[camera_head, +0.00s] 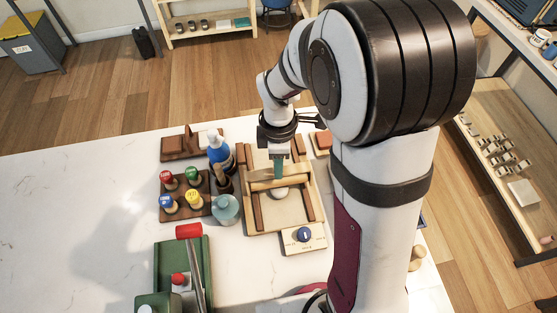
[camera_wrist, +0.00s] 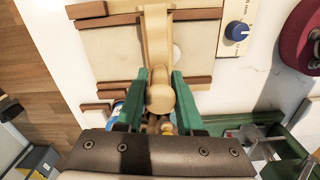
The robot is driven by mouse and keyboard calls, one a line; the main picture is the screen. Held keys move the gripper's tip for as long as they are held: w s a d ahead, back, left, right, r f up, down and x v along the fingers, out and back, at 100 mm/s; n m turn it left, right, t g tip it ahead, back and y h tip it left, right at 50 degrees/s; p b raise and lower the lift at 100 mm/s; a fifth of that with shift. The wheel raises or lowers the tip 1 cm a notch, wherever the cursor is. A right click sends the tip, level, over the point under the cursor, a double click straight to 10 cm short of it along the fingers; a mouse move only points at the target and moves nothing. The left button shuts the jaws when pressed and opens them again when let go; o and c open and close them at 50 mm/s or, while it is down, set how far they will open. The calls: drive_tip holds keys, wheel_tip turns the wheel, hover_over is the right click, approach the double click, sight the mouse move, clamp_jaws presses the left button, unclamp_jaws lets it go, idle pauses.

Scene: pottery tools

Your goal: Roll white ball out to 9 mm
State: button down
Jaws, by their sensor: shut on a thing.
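The white ball (camera_head: 280,193) rests on the framed wooden rolling board (camera_head: 262,222), against the near side of the beige roller (camera_head: 299,181). In the wrist view only a sliver of the white ball (camera_wrist: 178,52) shows beside the roller (camera_wrist: 156,40). The roller lies across the board over its side strips. My gripper (camera_head: 278,163) is above the roller, with its green fingers shut on the roller's handle (camera_wrist: 160,98). The thickness dial (camera_head: 304,235) with a blue knob is at the board's near right corner; its exact setting is unclear.
A green tray (camera_head: 205,250) with a red-ended tool is at front left. The far-left tabletop is clear.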

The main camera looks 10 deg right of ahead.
drive_tip(key=shift+s+f, duration=0.1)
drive_tip(key=shift+s, duration=0.05)
drive_tip(key=shift+s+r, duration=0.25)
drive_tip(key=shift+s, duration=0.3)
drive_tip(key=shift+w, duration=0.1)
drive_tip(key=shift+w+f, duration=0.25)
drive_tip(key=shift+w, duration=0.2)
drive_tip(key=shift+s, duration=0.15)
drive_tip(key=shift+s+f, duration=0.15)
drive_tip(key=shift+s, duration=0.3)
